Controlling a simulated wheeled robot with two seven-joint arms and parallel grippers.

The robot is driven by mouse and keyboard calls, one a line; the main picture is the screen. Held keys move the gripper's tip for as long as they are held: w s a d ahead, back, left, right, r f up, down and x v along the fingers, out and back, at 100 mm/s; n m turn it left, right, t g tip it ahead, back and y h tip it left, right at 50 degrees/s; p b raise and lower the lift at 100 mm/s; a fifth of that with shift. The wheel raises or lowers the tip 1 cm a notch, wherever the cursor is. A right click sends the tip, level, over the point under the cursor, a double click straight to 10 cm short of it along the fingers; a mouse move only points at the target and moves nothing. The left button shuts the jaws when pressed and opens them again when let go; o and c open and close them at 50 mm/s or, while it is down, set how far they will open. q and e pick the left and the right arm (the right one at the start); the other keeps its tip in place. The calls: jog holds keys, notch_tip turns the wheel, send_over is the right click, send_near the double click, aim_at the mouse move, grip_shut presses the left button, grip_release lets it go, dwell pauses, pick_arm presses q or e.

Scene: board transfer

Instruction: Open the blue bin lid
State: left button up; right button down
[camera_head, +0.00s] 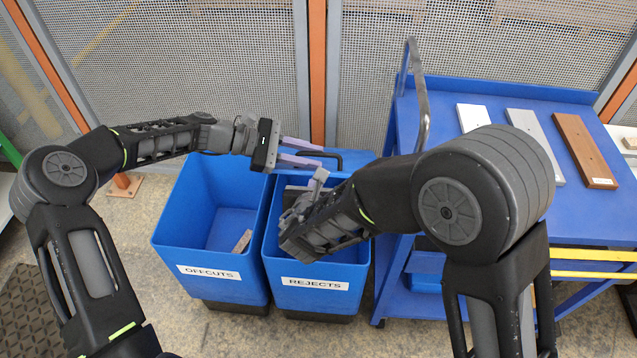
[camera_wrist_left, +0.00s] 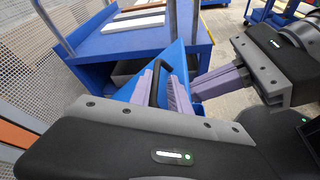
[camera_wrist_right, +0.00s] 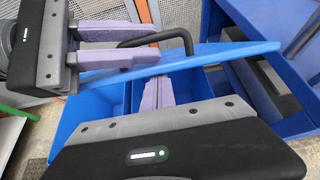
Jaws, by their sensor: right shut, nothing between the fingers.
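The blue bin marked REJECTS (camera_head: 318,300) stands right of the OFFCUTS bin. Its blue lid (camera_head: 352,160) is raised from the opening, at the back, and shows nearly edge-on in the right wrist view (camera_wrist_right: 225,56). A black loop handle (camera_wrist_right: 187,38) is on the lid. My left gripper (camera_head: 318,153) is open at the handle, its purple fingers apart with the dark handle between them in the left wrist view (camera_wrist_left: 160,88). My right gripper (camera_wrist_right: 158,92) is shut and empty, just below the lid over the bin. I cannot tell whether its fingertips touch the lid.
The open OFFCUTS bin (camera_head: 178,235) holds a small wood piece (camera_head: 242,241). A blue cart (camera_head: 450,95) with several boards and a grey push handle (camera_head: 420,90) stands close on the right. Mesh fencing (camera_head: 210,60) is behind. My two grippers are close together.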

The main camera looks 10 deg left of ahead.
aim_at(278, 167)
pick_arm(q)
jog(key=v, duration=0.7)
jog(key=shift+s+a+f, duration=0.2)
jog(key=shift+s+f, duration=0.05)
jog(key=shift+f, duration=0.1)
pick_arm(e)
jog(key=shift+w+r, duration=0.35)
jog(key=shift+r, duration=0.3)
pick_arm(q)
jog(key=shift+a+r, duration=0.1)
jog(key=shift+a, duration=0.15)
pick_arm(e)
jog(key=shift+a, duration=0.1)
jog(key=shift+s+f, duration=0.1)
jog(key=shift+f, duration=0.05)
pick_arm(q)
jog(key=shift+d+r, duration=0.1)
pick_arm(e)
jog(key=shift+s, duration=0.1)
pick_arm(q)
jog(key=shift+w, duration=0.15)
pick_arm(e)
jog(key=shift+f, duration=0.1)
